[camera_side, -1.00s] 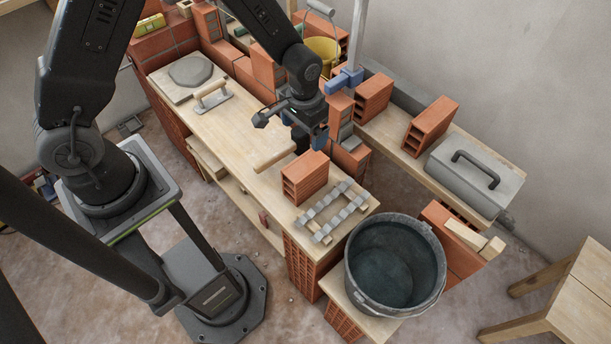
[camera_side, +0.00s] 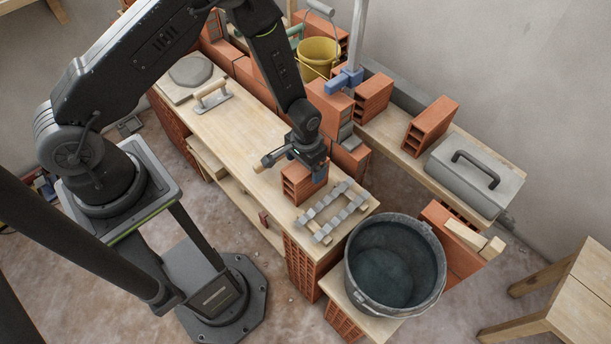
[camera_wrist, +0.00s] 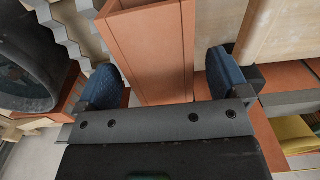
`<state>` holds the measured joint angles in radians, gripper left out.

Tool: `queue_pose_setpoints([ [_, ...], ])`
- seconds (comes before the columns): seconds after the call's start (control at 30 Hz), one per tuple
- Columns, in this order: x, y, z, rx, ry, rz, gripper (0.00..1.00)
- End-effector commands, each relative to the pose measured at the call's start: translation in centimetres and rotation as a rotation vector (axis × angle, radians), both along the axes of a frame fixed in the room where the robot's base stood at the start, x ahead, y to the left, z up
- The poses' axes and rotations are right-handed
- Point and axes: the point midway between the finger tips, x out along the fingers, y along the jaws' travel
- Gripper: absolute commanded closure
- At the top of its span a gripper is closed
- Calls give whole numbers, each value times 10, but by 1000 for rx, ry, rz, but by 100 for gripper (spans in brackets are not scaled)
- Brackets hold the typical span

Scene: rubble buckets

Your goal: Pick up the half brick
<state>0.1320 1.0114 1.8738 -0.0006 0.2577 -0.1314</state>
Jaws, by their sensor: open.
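The half brick (camera_side: 296,189) is an orange hollow block on the wooden bench top, just behind the notched metal pieces. My gripper (camera_side: 303,166) is directly above it in the side view, pointing down, and hides part of its top. In the wrist view the half brick (camera_wrist: 150,48) runs between the two blue finger pads of my open gripper (camera_wrist: 166,82). A gap shows on each side of it. Its near end is hidden by the gripper body.
Notched metal strips (camera_side: 331,212) lie close in front of the brick. A black bucket (camera_side: 395,262) stands beyond the bench's right end. A trowel (camera_side: 211,95) lies further back. More bricks (camera_side: 351,157) stand behind, near a blue-jawed clamp (camera_side: 344,81).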

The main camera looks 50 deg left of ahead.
Motion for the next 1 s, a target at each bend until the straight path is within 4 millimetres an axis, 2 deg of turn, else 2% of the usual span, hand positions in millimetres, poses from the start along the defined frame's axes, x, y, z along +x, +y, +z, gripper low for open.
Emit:
queue_pose_setpoints([
  [0.3, 1, 0, -5, 0, -2, 0, 8],
  [1.0, 0, 0, -4, 0, -1, 0, 75],
])
